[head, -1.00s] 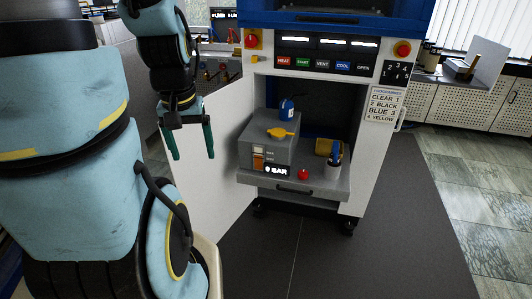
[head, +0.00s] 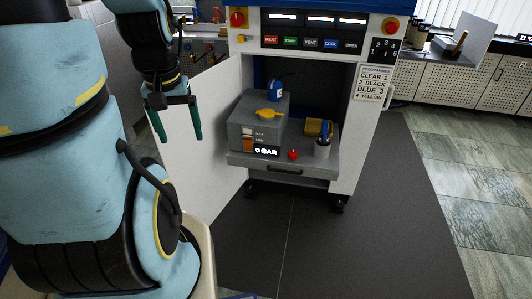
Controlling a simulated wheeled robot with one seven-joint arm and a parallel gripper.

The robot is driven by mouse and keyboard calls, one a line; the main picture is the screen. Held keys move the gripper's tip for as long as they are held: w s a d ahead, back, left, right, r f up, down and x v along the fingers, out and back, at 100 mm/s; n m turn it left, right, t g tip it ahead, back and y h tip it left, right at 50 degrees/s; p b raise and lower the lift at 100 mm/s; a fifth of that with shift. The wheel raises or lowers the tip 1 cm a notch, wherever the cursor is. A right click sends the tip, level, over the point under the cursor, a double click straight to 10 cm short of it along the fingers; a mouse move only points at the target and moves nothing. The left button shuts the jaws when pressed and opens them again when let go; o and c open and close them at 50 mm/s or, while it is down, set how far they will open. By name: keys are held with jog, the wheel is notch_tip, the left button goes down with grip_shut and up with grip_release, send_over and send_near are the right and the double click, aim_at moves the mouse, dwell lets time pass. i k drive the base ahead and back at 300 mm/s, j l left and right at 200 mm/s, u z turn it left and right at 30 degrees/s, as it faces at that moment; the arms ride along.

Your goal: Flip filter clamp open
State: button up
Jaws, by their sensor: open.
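A grey press unit (head: 243,135) stands on a pull-out shelf in the open cabinet, with a "0 BAR" display (head: 267,151) on its front. A yellow lever-like part (head: 269,112) lies on its top, and a blue bottle-like part (head: 276,91) stands behind it. A yellow block (head: 316,127) and a grey cylinder with a blue handle (head: 323,147) are to its right. I cannot tell which yellow part is the filter clamp. My gripper (head: 180,138) is open and empty, pointing down in front of the open door, left of the unit and apart from it.
The open white cabinet door (head: 205,150) lies behind and right of my gripper. A red button (head: 293,155) sits on the shelf (head: 245,161) front. A row of labelled buttons (head: 310,43) runs above the opening. The dark floor mat (head: 330,250) is clear.

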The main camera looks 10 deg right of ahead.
aim_at(325, 123)
jog(key=i+l, duration=0.2)
jog(key=l, duration=0.15)
jog(key=i+l, duration=0.15)
jog(key=l, duration=0.15)
jog(key=i+l, duration=0.2)
jog(key=l, duration=0.15)
